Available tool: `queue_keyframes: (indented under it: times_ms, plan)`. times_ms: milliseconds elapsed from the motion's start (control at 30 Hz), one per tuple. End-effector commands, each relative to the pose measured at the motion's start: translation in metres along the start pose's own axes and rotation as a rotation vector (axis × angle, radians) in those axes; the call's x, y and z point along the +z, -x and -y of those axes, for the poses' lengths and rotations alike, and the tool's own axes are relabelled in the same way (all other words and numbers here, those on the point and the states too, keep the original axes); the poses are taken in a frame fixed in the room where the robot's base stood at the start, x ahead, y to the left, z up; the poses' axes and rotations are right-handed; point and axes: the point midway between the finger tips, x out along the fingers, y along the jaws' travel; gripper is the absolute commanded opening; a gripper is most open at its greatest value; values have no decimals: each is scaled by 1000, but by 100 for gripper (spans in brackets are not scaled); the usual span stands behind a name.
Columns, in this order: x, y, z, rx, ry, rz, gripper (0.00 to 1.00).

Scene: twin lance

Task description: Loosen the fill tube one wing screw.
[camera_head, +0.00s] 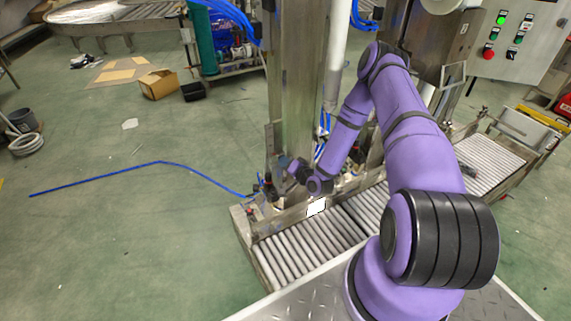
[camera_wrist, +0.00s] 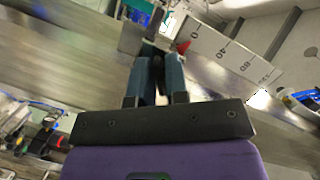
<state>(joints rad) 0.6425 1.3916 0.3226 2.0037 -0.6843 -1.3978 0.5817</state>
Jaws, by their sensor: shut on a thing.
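My gripper (camera_wrist: 160,58) reaches forward in the wrist view with its two dark blue-grey fingers close together. They are shut on a small dark thing at the metal column, which I take to be the fill tube one wing screw; the fingers hide most of it. A white scale plate (camera_wrist: 228,55) with black numbers and a small red pointer (camera_wrist: 184,46) sit just right of the fingertips. In the head view my gripper (camera_head: 285,168) is small and dark, against the lower part of the steel column (camera_head: 296,90); the screw cannot be made out there.
A roller conveyor (camera_head: 300,250) runs below my gripper. A white vertical tube (camera_head: 337,50) stands right of the column. A blue hose (camera_head: 130,170) lies on the green floor at left. A control panel (camera_head: 520,40) is at upper right.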

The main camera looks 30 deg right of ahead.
Motion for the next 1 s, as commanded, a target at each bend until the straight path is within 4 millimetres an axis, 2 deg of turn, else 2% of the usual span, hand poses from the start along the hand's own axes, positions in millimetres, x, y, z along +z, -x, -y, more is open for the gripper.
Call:
queue_keyframes:
  times_ms: [133, 467, 600, 667, 733, 767, 933, 1000]
  plan:
    - [1, 0, 1, 33, 131, 2, 1]
    - [0, 0, 0, 43, 168, 0, 1]
    - [1, 0, 1, 68, 275, 2, 2]
    - [1, 0, 1, 88, 350, 3, 10]
    - [2, -1, 2, 107, 431, 3, 25]
    - [1, -2, 2, 114, 461, 2, 25]
    - [-1, -3, 4, 132, 540, -2, 43]
    - [-1, -3, 4, 132, 541, -3, 45]
